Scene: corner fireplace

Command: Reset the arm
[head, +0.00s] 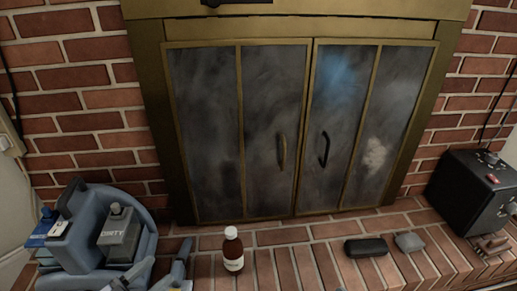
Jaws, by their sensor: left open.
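My left arm comes in at the lower left of the head view, blue-grey, low over the brick hearth. My left gripper (156,275) is at the bottom edge, open, with nothing seen between its fingers. Its lower part is cut off by the frame. It is left of a brown bottle with a white cap (233,250), apart from it.
The brick hearth (290,262) runs along the bottom. Closed glass fireplace doors (275,130) stand behind it. A black case (366,247), a small grey object (409,242) and a black box with knobs (470,190) are right.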

